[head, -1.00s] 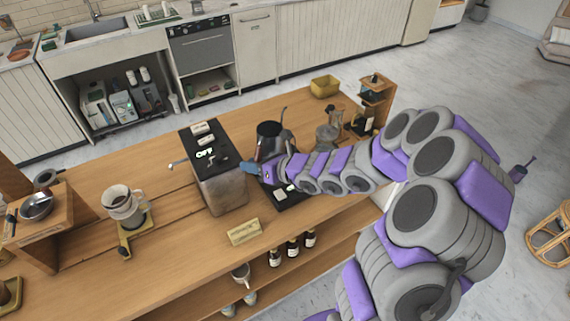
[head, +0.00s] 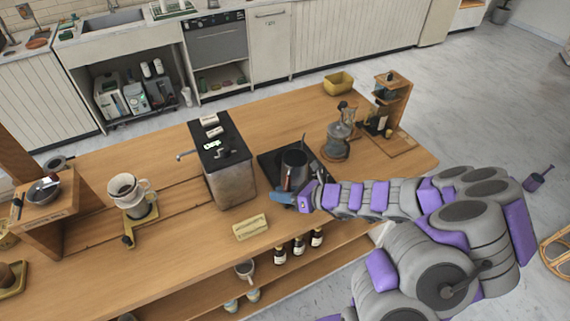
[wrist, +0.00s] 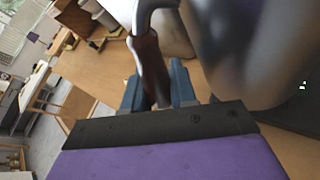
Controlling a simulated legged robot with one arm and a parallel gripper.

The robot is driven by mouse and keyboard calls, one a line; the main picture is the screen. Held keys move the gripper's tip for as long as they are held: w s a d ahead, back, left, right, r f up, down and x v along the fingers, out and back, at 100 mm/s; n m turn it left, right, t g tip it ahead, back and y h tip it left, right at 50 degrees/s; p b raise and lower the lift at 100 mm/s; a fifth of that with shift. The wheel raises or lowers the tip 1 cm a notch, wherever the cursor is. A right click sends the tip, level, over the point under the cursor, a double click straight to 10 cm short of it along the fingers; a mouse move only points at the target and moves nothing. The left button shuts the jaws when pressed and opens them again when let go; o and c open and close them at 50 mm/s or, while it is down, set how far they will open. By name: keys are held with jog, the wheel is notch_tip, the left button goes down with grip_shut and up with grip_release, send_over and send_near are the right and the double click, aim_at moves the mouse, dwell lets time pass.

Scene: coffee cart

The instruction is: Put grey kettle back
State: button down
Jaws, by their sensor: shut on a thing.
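The grey kettle (head: 294,169) is upright at the black plate (head: 269,163) on the wooden counter. I cannot tell whether its base touches the plate. My gripper (head: 284,197) is at the near side of the kettle, with its blue fingers shut on the handle. In the wrist view, the brown handle (wrist: 148,62) runs down between the blue fingers of my gripper (wrist: 160,88). The dark, shiny kettle body (wrist: 240,45) fills the right side there. The kettle hides part of the plate.
A tall black-topped metal box (head: 230,180) with a tap stands left of the plate. A glass vessel (head: 338,138) is close on the right, and a wooden stand (head: 397,95) is farther right. A wooden sign (head: 251,228) lies near the front edge.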

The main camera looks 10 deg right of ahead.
jog(key=w, duration=0.4)
jog(key=w+f+b, duration=0.1)
jog(key=w, duration=0.3)
jog(key=w+d+b, duration=0.1)
jog(key=w, duration=0.4)
jog(key=shift+f, duration=0.2)
jog(key=shift+w+a, duration=0.1)
jog(key=shift+w, duration=0.75)
notch_tip(320, 180, down, 4)
jog(key=shift+r+b, duration=0.25)
jog(key=shift+b, duration=0.65)
jog(key=shift+s+r, duration=0.1)
jog(key=c, duration=0.9)
grip_release()
